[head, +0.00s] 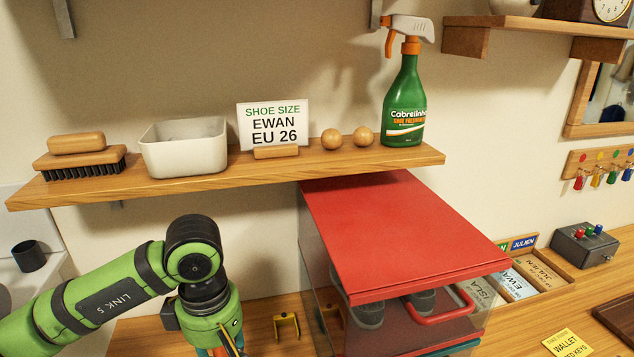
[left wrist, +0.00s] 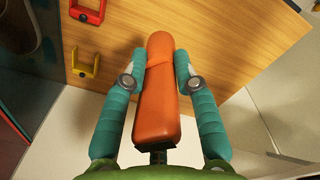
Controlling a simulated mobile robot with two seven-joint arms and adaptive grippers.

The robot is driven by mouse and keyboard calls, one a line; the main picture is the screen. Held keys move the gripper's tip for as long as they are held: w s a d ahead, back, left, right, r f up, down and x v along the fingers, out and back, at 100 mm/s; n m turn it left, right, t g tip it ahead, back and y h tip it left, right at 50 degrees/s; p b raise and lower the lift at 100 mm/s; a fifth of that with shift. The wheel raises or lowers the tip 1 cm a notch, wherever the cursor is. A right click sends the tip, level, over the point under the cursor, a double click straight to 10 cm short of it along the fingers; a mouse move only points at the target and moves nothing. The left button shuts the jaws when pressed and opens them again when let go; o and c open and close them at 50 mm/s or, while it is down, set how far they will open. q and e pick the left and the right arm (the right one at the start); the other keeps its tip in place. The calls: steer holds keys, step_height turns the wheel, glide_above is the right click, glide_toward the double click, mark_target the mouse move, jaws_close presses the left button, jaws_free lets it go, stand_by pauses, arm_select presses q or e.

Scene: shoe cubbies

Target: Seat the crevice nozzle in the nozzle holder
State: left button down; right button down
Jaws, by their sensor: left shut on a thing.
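My left gripper (left wrist: 157,78) is shut on a long orange tapered piece, which I take as the crevice nozzle (left wrist: 158,107). The teal fingers press it from both sides, and its rounded far end points up in the left wrist view, over a wooden surface. A yellow U-shaped bracket (left wrist: 86,62) and a red one (left wrist: 88,12) sit on that surface, left of the nozzle and apart from it. I cannot tell which is the nozzle holder. The yellow bracket also shows in the head view (head: 287,327), right of my left wrist. My right gripper is not in view.
A red-topped cabinet (head: 400,230) with shoes inside stands right of my left arm. Above hangs a wooden shelf (head: 230,173) with a brush (head: 80,160), a white bin (head: 185,150) and a green spray bottle (head: 404,105). A dark cup (head: 28,256) stands at far left.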

arm_select(q)
steer(key=s+a+m, duration=0.1)
steer(key=m, duration=0.3)
steer(key=s+a+f+m, duration=0.1)
steer(key=m, duration=0.3)
steer(key=s+a+f+m, duration=0.1)
steer(key=m, duration=0.4)
steer(key=shift+a+f, duration=0.15)
steer(key=shift+f, duration=0.1)
